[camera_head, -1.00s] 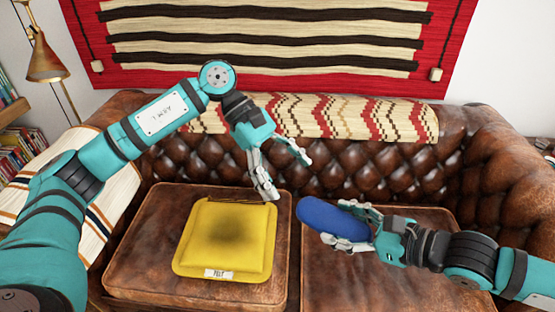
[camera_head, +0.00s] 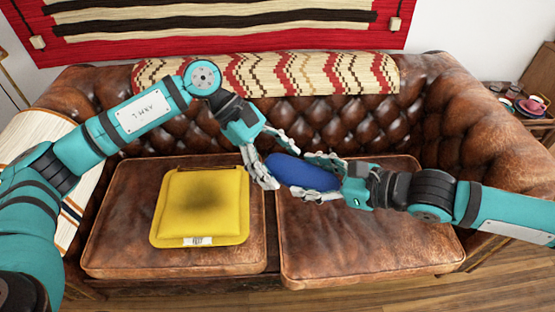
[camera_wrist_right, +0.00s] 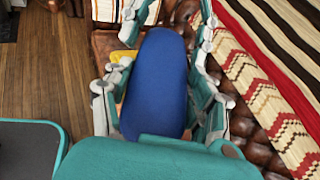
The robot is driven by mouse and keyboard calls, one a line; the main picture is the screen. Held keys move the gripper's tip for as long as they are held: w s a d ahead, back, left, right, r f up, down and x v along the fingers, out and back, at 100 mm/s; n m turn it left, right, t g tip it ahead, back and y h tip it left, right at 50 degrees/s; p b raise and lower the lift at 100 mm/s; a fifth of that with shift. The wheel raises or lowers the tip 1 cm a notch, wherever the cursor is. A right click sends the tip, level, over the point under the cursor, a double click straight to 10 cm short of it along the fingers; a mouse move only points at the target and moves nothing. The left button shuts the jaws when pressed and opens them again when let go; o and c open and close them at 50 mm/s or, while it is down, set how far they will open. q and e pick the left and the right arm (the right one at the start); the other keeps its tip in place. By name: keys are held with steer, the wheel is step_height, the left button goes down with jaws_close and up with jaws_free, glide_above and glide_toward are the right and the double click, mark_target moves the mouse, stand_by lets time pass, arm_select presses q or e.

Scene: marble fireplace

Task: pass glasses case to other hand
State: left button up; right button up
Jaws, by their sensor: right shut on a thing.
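The blue glasses case (camera_head: 298,173) is held in the air above the sofa seat, lying roughly level. My right gripper (camera_head: 316,177) is shut on its right part, one finger on each long side. My left gripper (camera_head: 275,164) is open at the case's left end, with one finger in front of the end and the other behind it. In the right wrist view the case (camera_wrist_right: 157,85) lies between my right fingers, and the left gripper's fingers flank its far end. Whether the left fingers touch it, I cannot tell.
A yellow cushion (camera_head: 203,205) lies on the left seat cushion (camera_head: 118,215) of the brown leather sofa. The right seat cushion (camera_head: 365,240) is clear below the case. A patterned throw (camera_head: 270,75) covers the backrest. A side table with dishes (camera_head: 530,106) stands at the right.

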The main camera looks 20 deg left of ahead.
arm_select(q)
steer(key=c, duration=0.9)
steer(key=shift+c, duration=0.3)
arm_select(e)
steer(key=o, duration=1.3)
steer(key=shift+c, duration=0.2)
steer(key=shift+d, duration=0.1)
